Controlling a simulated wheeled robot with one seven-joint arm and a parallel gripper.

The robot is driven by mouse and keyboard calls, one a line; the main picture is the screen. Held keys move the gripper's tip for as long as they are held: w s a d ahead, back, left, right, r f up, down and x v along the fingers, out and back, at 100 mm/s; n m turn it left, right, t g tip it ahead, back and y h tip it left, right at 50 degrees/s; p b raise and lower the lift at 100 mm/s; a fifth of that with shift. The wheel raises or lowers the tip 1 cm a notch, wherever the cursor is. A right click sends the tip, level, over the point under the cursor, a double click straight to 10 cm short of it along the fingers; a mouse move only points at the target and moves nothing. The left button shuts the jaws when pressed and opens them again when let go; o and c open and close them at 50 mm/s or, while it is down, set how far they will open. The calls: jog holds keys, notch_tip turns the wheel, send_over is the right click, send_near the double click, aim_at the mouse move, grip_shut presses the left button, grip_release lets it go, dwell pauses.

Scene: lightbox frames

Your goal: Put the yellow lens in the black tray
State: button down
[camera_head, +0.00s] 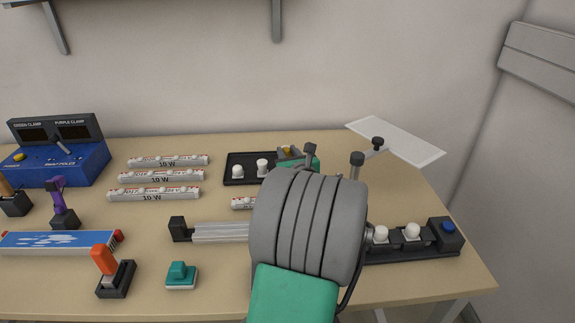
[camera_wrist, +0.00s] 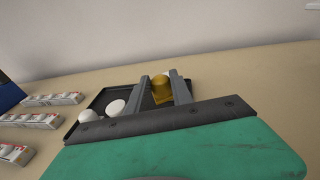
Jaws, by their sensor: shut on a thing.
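The yellow lens (camera_wrist: 162,88) is between the two fingers of my gripper (camera_wrist: 160,90) in the wrist view, and the gripper is shut on it. In the head view a bit of the yellow lens (camera_head: 287,150) shows beyond my arm, at the right end of the black tray (camera_head: 229,174). The black tray (camera_wrist: 98,103) also shows in the wrist view, under and behind the fingers. White domed pieces (camera_head: 238,171) sit in its left part. My arm hides the tray's right part, and I cannot tell whether the lens touches the tray floor.
Strips marked 10 W (camera_head: 160,176) lie left of the tray. A rail (camera_head: 220,232) and a black holder with white bulbs (camera_head: 412,232) lie in front. A stand with a pale panel (camera_head: 395,140) rises at the right. A blue clamp box (camera_head: 62,160) stands at far left.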

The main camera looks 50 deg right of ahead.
jog(key=f, duration=0.3)
jog(key=shift+d+f+b, duration=0.25)
jog(key=shift+f+b, duration=0.1)
jog(key=c, duration=1.1)
grip_release()
jog(key=shift+r, duration=0.1)
jog(key=v, duration=1.1)
jog(key=shift+s+p, duration=0.1)
jog(key=shift+p, duration=0.3)
jog(key=shift+s+a, duration=0.25)
jog(key=shift+a, duration=0.1)
